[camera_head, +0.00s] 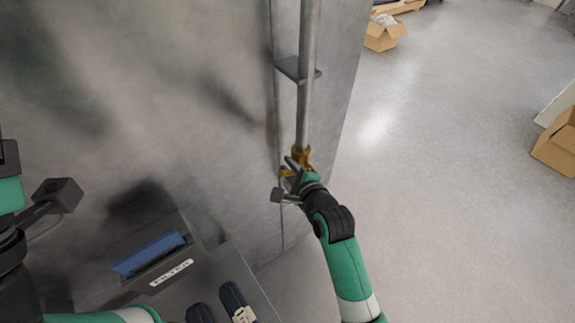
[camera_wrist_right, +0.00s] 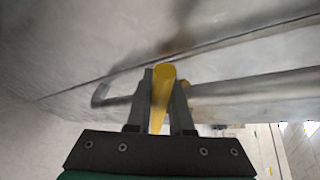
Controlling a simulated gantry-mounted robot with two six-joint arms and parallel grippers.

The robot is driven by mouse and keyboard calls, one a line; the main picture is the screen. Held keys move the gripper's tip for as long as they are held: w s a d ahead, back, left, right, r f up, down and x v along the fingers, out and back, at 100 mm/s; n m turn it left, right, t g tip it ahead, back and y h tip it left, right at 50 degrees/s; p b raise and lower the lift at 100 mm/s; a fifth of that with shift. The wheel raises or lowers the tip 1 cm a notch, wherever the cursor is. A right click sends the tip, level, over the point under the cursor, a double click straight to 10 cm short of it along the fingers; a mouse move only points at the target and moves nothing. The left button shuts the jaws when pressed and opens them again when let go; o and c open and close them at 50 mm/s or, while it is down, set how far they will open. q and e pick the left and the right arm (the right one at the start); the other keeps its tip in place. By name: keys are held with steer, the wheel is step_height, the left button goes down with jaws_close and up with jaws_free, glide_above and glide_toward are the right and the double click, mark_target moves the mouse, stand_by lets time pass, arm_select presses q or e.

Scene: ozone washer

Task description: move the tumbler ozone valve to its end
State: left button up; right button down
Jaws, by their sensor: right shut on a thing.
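The tumbler ozone valve is a yellow lever (camera_head: 303,153) on a vertical grey pipe (camera_head: 306,90) at the side of the steel washer (camera_head: 150,60). My right gripper (camera_head: 291,170) is at the lever, in front of the pipe's lower part. In the right wrist view, the lever (camera_wrist_right: 162,90) sits between the two grey fingers of the right gripper (camera_wrist_right: 162,80), which are shut on it. The gripper hides part of the lever in the head view. My left arm shows at the left edge, but its fingers do not show.
A bracket (camera_head: 292,70) holds the pipe above the lever. A blue-fronted filter housing (camera_head: 155,258) and dark blue parts (camera_head: 235,300) are at the lower left.

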steer(key=shift+r, duration=0.1)
steer(key=c, duration=0.8)
jaws_free()
steer(key=p+v, duration=0.6)
steer(key=v, duration=0.5)
steer(key=shift+s, duration=0.3)
steer(key=shift+d, duration=0.15)
steer(key=shift+c, duration=0.3)
